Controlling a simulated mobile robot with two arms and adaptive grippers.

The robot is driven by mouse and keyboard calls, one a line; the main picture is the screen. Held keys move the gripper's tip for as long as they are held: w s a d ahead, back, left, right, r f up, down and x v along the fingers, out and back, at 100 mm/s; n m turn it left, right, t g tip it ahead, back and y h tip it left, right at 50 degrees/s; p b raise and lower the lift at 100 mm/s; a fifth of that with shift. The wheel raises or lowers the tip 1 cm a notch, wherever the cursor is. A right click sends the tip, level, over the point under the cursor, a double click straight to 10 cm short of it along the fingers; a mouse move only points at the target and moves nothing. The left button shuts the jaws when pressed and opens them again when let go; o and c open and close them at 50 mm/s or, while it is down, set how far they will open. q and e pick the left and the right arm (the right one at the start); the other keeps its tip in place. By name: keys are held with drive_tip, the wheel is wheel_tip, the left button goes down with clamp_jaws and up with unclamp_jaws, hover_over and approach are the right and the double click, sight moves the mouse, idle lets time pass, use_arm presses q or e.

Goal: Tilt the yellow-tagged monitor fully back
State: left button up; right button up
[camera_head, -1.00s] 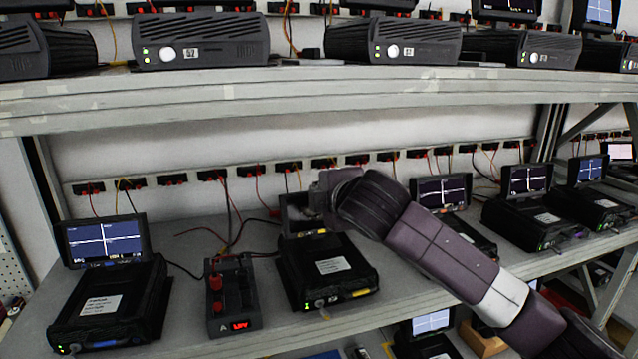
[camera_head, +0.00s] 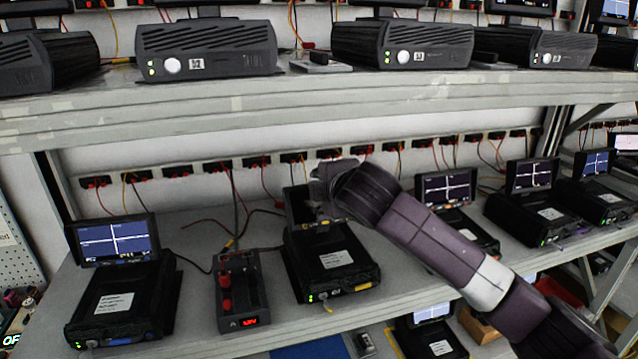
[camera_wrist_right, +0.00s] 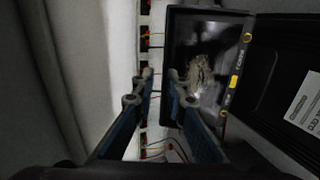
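The yellow-tagged monitor (camera_head: 297,207) stands raised at the back of a black unit (camera_head: 335,262) on the lower shelf. In the right wrist view its dark screen (camera_wrist_right: 205,50) fills the upper middle, with a small yellow tag (camera_wrist_right: 233,81) on its bezel. My right gripper (camera_head: 318,190) is at the monitor's upper right part and partly hides it. In the wrist view the right gripper's fingers (camera_wrist_right: 160,97) are apart; one overlaps the screen and the other lies beyond the monitor's edge. Contact cannot be told. My left gripper is not in view.
A grey supply (camera_head: 242,290) with red terminals stands left of the unit. Another unit with a lit monitor (camera_head: 115,240) is further left, and more stand to the right (camera_head: 447,188). The upper shelf (camera_head: 250,105) runs overhead. Cables and sockets line the wall behind.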

drive_tip(key=v, duration=1.2)
